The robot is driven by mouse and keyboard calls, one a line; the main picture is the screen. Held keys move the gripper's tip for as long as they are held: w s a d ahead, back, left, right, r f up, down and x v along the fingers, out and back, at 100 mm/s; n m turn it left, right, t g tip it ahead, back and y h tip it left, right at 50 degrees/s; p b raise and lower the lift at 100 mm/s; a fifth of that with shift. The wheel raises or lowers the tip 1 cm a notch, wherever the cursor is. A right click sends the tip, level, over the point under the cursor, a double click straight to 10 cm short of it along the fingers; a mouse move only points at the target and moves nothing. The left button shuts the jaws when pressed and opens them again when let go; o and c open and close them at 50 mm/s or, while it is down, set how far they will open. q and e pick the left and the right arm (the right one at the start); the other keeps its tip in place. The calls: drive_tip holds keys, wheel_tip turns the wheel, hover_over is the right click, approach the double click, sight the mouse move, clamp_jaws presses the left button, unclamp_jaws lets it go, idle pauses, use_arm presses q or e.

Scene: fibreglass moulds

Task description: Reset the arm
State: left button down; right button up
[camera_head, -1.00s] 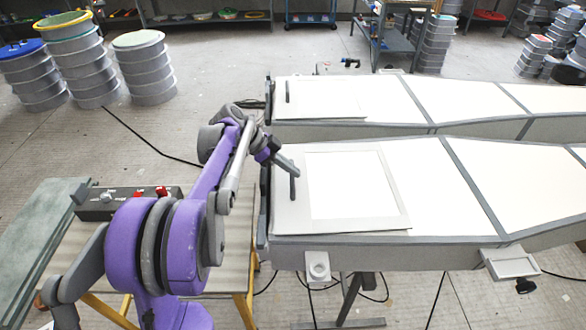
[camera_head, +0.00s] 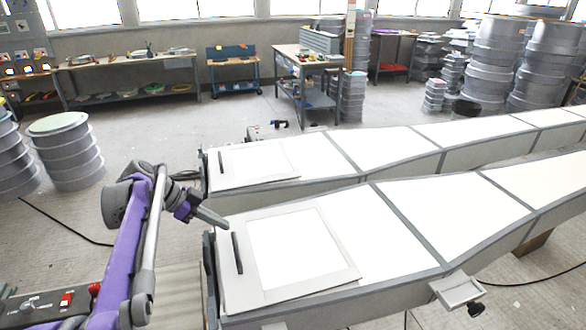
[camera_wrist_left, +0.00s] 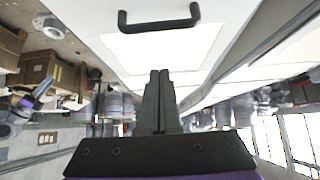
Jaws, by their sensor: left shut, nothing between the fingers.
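My left gripper (camera_head: 226,224) is at the end of my purple and grey arm, at the near left of the front mould. Its two dark fingers are together in the left wrist view (camera_wrist_left: 159,75), with nothing between them. The fingertips point toward the dark bar handle (camera_head: 237,252) on a pale flat lid (camera_head: 340,263). The handle also shows in the left wrist view (camera_wrist_left: 158,27), apart from the fingertips in the picture. The lid lies flat on the front mould (camera_head: 420,235). My right gripper is not in view.
A second long mould (camera_head: 350,149) with a similar lid (camera_head: 262,165) and handle lies behind. Stacked grey drums (camera_head: 68,155) stand at left, more at right. Workbenches (camera_head: 130,61) line the back wall. A small bracket (camera_head: 459,292) juts from the front mould's near side.

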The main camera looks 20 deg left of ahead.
use_arm(q)
drive_tip(key=s+d+f+n+y, duration=0.1)
drive_tip(key=s+d, duration=0.2)
drive_tip(key=d, duration=0.1)
drive_tip(key=s+d+f+n+g+y, duration=0.1)
drive_tip(key=s+d+f+n, duration=0.1)
drive_tip(key=d, duration=0.3)
drive_tip(key=s+d+f+n+y, duration=0.1)
drive_tip(key=s+d+f+n, duration=0.1)
drive_tip(key=s+d, duration=0.1)
drive_tip(key=shift+s+d+f+y, duration=0.15)
drive_tip(key=shift+s+d, duration=0.05)
drive_tip(key=shift+d, duration=0.2)
drive_tip(key=shift+s+d+f+y, duration=0.1)
drive_tip(key=shift+s+d+y, duration=0.1)
drive_tip(key=shift+d, duration=0.15)
drive_tip(key=s+d+f+n+y, duration=0.1)
drive_tip(key=s+d+f+n, duration=0.2)
drive_tip(key=s, duration=0.3)
drive_tip(key=s+d+f+n+t+y, duration=0.1)
drive_tip(key=s+d+f+n+y, duration=0.1)
drive_tip(key=s+f, duration=0.4)
drive_tip(key=shift+s+d+n+t, duration=0.25)
drive_tip(key=shift+d+n+t, duration=0.05)
drive_tip(key=shift+d+n, duration=0.1)
